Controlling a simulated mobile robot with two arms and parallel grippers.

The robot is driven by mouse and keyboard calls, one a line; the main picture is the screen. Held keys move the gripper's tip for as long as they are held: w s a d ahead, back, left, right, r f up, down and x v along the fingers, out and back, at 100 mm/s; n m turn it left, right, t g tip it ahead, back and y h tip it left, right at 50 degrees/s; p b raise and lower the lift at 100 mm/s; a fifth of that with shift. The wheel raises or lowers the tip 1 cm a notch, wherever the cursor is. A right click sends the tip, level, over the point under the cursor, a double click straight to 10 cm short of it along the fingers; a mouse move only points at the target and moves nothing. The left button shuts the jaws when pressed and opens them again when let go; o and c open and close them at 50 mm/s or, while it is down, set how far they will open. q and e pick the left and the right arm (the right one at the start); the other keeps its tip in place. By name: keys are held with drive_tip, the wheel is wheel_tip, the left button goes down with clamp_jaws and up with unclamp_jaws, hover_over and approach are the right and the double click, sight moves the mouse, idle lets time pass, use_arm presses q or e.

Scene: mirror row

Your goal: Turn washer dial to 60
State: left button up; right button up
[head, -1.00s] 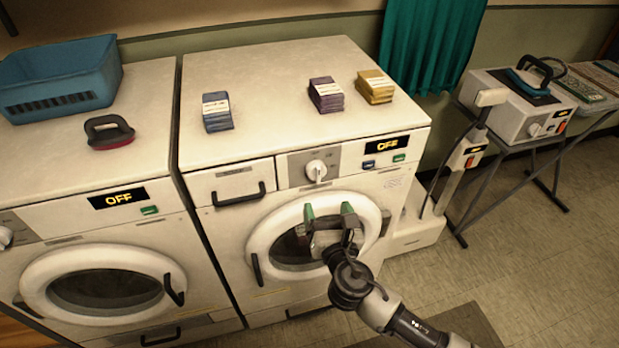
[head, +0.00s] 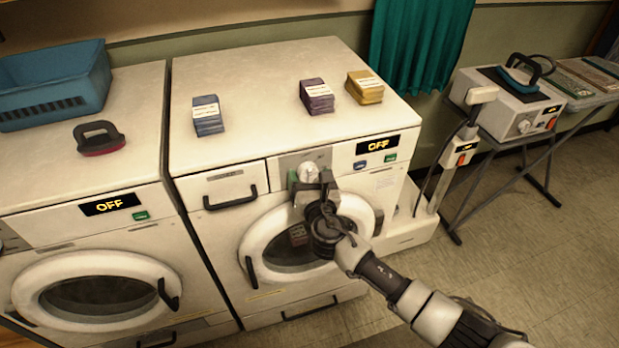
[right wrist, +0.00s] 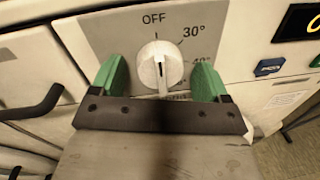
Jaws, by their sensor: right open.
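The right-hand machine is a white washer (head: 215,253) with a round glass door. Its white round dial (head: 309,170) sits on a grey panel and shows large in the right wrist view (right wrist: 160,65). OFF is printed above the dial and 30° to its upper right; a 40° mark is partly behind a finger, and lower marks are hidden. My left gripper is out of view.
The washer's display (head: 376,145) reads OFF, with a green button (head: 390,156) below. A drawer handle (head: 230,200) juts out left of the dial. A second machine (head: 60,235) stands at left. Several stacks, including a purple one (head: 317,96), lie on top.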

drive_tip(key=shift+c, duration=0.3)
drive_tip(key=c, duration=0.9)
drive_tip(key=shift+o, duration=0.2)
